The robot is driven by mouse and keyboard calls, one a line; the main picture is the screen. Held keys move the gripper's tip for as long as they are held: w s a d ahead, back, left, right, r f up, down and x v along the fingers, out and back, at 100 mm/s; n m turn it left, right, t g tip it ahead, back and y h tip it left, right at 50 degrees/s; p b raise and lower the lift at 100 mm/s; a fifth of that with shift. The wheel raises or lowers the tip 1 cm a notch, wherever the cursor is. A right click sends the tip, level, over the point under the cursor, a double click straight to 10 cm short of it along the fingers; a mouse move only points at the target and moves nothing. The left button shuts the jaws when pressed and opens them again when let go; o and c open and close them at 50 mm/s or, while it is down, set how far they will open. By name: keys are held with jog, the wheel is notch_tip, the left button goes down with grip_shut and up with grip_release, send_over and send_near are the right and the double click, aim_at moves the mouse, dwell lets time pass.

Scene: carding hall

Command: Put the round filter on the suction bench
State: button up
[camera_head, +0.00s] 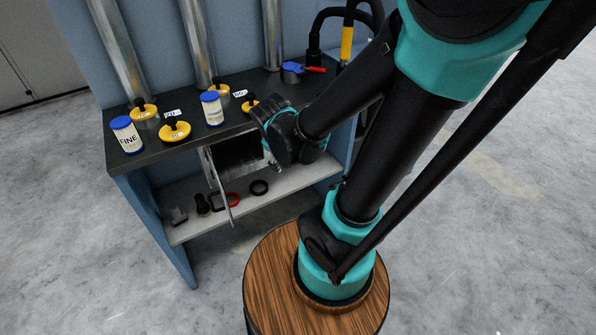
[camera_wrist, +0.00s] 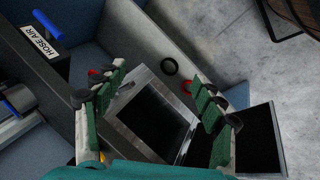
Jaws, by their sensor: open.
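The suction bench (camera_head: 185,142) has a dark top with ducts rising at its back. White cylinders with blue caps stand on it, one marked FINE (camera_head: 125,138) at the left end and another (camera_head: 212,112) near the middle. I cannot tell whether either is the round filter. Under the top is a metal-framed box with a dark opening (camera_head: 240,152); its door (camera_head: 219,190) hangs open. My gripper (camera_wrist: 158,80) is open and empty, its fingers spread over the box's opening (camera_wrist: 150,125) in the wrist view. The box's inside is too dark to read.
Yellow caps with black knobs (camera_head: 175,131) and a blue and red tool (camera_head: 293,70) are on the bench top. The lower shelf (camera_head: 190,232) holds a black ring (camera_head: 259,188), a red ring (camera_head: 233,199) and small dark parts.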

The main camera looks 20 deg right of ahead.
jog(key=s+d+f+m+y, duration=0.1)
jog(key=s+d+m+y, duration=0.1)
jog(key=s+m, duration=0.4)
jog(key=shift+f+m+g, duration=0.4)
jog(key=shift+m, duration=0.6)
